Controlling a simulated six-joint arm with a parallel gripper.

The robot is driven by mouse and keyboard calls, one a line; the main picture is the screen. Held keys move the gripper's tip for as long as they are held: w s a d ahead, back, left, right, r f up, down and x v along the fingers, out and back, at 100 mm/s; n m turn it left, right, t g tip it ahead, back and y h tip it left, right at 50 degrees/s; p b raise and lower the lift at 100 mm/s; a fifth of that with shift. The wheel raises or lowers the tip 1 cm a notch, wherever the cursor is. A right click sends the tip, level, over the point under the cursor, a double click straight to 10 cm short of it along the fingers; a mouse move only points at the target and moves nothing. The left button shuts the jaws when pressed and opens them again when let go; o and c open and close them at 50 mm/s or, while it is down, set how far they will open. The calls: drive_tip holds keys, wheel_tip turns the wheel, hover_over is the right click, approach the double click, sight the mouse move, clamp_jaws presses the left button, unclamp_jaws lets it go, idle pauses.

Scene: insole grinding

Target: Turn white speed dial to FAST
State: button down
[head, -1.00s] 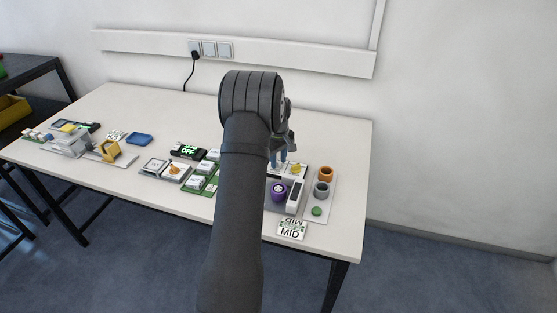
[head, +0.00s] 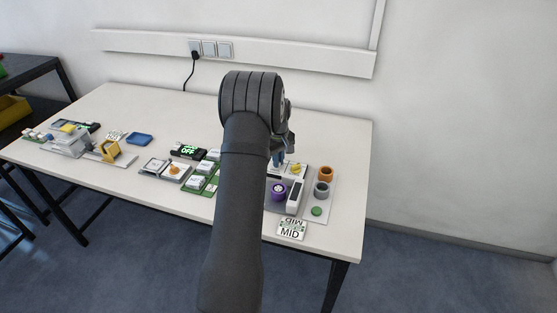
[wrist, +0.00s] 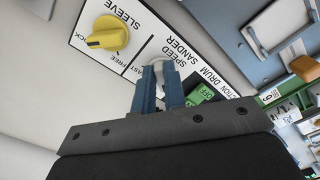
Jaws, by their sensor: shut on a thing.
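The white speed dial (wrist: 156,62) shows in the wrist view at the tips of my gripper (wrist: 163,75), on a white panel lettered "SPEED SANDER". The blue fingers are closed on it and hide most of it, so its pointer cannot be read. Part of the word "FAST" shows just left of the fingers. In the head view my gripper (head: 278,160) is low over the panel at the right of the table, and my arm hides much of it. A sign reading "MID" (head: 290,233) lies at the table's front.
A yellow sleeve knob (wrist: 107,36) sits close to the left of the dial. A green "OFF" display (wrist: 207,93) is to its right. A purple part (head: 279,192), an orange ring (head: 326,173) and a grey ring (head: 321,189) stand near my gripper.

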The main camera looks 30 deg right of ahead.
drive_tip(key=m, duration=0.6)
drive_tip(key=shift+a+m, duration=0.25)
drive_tip(key=shift+m, duration=0.15)
drive_tip(key=m, duration=0.6)
drive_tip(key=shift+w+a, duration=0.2)
drive_tip(key=m, duration=0.5)
drive_tip(key=shift+w+m, duration=0.2)
drive_tip(key=shift+m, duration=0.2)
drive_tip(key=shift+w+m, duration=0.15)
drive_tip(key=shift+m, duration=1.95)
drive_tip(key=c, duration=1.5)
unclamp_jaws()
drive_tip(key=shift+r, duration=0.15)
